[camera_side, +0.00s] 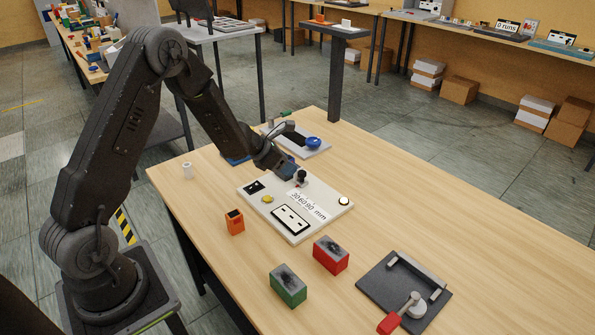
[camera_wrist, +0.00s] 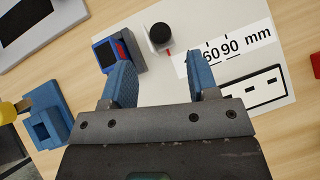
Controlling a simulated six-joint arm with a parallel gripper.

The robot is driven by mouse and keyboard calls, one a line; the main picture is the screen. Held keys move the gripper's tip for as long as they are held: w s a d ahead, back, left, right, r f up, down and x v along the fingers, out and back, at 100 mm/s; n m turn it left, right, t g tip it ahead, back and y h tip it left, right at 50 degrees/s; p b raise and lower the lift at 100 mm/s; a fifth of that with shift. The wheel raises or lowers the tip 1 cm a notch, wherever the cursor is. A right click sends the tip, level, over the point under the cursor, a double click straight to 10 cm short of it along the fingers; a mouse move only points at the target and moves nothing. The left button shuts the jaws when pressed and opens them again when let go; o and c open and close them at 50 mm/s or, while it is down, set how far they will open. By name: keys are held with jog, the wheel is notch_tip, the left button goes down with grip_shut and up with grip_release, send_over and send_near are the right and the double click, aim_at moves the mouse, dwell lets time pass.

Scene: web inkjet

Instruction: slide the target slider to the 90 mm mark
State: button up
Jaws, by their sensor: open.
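The slider has a round black knob (camera_wrist: 160,32) on a pale block with a thin red pointer. It stands at the left end of a white scale label (camera_wrist: 226,46) reading 60 and 90 mm; the 30 is hidden in the wrist view. The side view shows the knob (camera_side: 301,175) above the label with 30, 60, 90 mm (camera_side: 308,207) on a white panel (camera_side: 262,210). My gripper (camera_wrist: 165,82) is open, with blue fingers spread and nothing between them. The knob appears ahead of the fingertips. In the side view my gripper (camera_side: 289,169) is beside the knob; contact cannot be told.
A blue box with a dark face (camera_wrist: 118,48) is left of the knob. An orange box (camera_side: 235,222), a red block (camera_side: 330,255) and a green block (camera_side: 288,285) stand in front.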

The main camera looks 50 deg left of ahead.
aim_at(301, 172)
jog(key=x, duration=0.5)
jog(key=shift+w+d+f, duration=0.1)
jog(key=shift+w+f, duration=0.1)
jog(key=shift+w, duration=0.05)
jog(key=shift+c, duration=0.3)
grip_shut()
